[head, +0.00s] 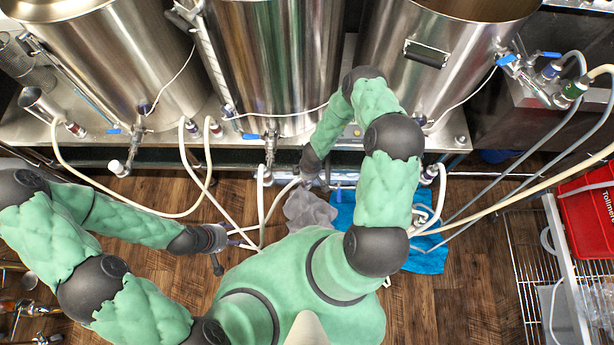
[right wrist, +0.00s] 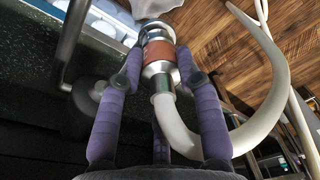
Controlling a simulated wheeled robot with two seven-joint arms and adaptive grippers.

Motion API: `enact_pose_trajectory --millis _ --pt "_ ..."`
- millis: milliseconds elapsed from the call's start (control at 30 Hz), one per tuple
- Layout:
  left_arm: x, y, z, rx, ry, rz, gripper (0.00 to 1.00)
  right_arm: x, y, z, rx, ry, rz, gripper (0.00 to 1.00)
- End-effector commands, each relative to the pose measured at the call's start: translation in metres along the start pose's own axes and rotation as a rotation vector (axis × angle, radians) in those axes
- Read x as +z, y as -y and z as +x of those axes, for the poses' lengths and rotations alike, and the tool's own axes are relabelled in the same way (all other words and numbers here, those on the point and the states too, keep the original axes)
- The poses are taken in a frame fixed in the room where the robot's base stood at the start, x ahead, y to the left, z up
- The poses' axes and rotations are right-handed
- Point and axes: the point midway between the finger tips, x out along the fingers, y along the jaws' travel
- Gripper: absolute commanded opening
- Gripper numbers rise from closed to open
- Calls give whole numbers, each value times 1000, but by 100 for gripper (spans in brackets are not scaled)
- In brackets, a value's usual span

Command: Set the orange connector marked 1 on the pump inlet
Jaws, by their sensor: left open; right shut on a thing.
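The number on the connector cannot be read. In the head view, my right gripper (head: 309,172) is low in front of the kettle stand, and its connector is hardly visible there. My left gripper (head: 217,240) is open and empty above the floor. The pump inlet cannot be made out clearly.
Steel kettles (head: 270,60) with valves and hoses stand along the back. Pale hoses (head: 262,205) hang between my grippers. A grey cloth (head: 310,212) and a blue towel (head: 428,258) lie on the wooden floor. A red crate (head: 585,225) and wire rack (head: 525,260) are at right.

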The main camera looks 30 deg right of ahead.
Motion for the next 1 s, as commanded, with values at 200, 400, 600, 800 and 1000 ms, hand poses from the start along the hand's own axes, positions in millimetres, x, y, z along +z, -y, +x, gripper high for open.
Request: enact_pose_trajectory --millis 200,400,600,800,1000 --pt "0 1 3 0 0 0 63 0 0 4 1 0 0 0" --pt "0 1 4 0 0 0 63 0 -1 5 1 0 -1 61" --pt "0 1 4 0 0 0 63 0 0 5 1 0 0 63" --pt "0 1 4 0 0 0 63 0 -1 3 1 0 0 63" --pt "0 1 4 0 0 0 63 0 -2 -18 2 -1 0 63"
